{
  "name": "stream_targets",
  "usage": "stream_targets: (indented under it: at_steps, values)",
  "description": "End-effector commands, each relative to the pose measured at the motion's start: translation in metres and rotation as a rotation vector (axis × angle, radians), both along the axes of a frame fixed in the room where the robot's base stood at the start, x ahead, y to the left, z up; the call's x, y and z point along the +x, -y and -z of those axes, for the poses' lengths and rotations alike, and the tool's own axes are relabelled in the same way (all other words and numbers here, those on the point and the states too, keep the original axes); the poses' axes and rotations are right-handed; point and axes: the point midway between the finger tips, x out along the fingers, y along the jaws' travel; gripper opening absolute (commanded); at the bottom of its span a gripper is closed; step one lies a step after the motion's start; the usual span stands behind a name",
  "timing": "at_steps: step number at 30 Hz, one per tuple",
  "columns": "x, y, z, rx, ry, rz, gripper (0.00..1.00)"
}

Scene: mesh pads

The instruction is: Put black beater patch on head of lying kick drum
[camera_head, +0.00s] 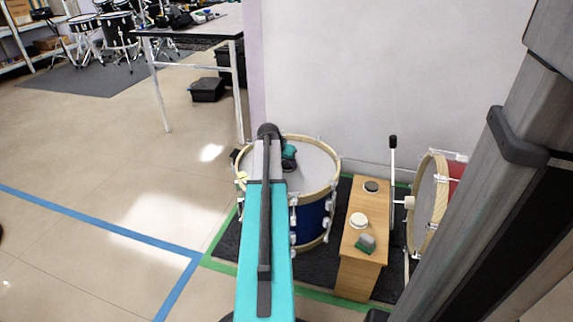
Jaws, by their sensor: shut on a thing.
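The lying kick drum (316,161) has a pale head facing up, a light wood hoop and a blue shell. It stands left of the wooden box, and my teal arm crosses in front of its left part. My gripper (289,157) is partly hidden by the arm, over the left-middle of the head. It is shut on a small dark piece (288,165), which looks like the black beater patch. I cannot tell whether this piece touches the head.
A wooden box (361,262) holds a dark disc (371,186), a cream disc (358,220) and a green-grey block (366,243). Right of it stands an upright red drum (431,200) with a beater (393,150). A wall is close behind. Open floor lies left.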

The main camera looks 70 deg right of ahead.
Motion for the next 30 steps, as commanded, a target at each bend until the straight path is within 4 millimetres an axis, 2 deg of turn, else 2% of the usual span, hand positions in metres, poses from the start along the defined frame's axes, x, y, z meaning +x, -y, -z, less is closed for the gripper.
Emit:
stream_targets:
  at_steps: [13,14,16,30]
  values:
    - [-0.0003,0.0003,0.003,0.0,0.0,0.0,0.18]
    - [-0.0003,0.0002,0.0028,0.0,0.0,0.0,0.48]
    - [-0.0003,0.0002,0.0027,0.0,0.0,0.0,0.6]
    - [-0.0005,0.0,-0.0014,-0.001,0.0,0.001,0.62]
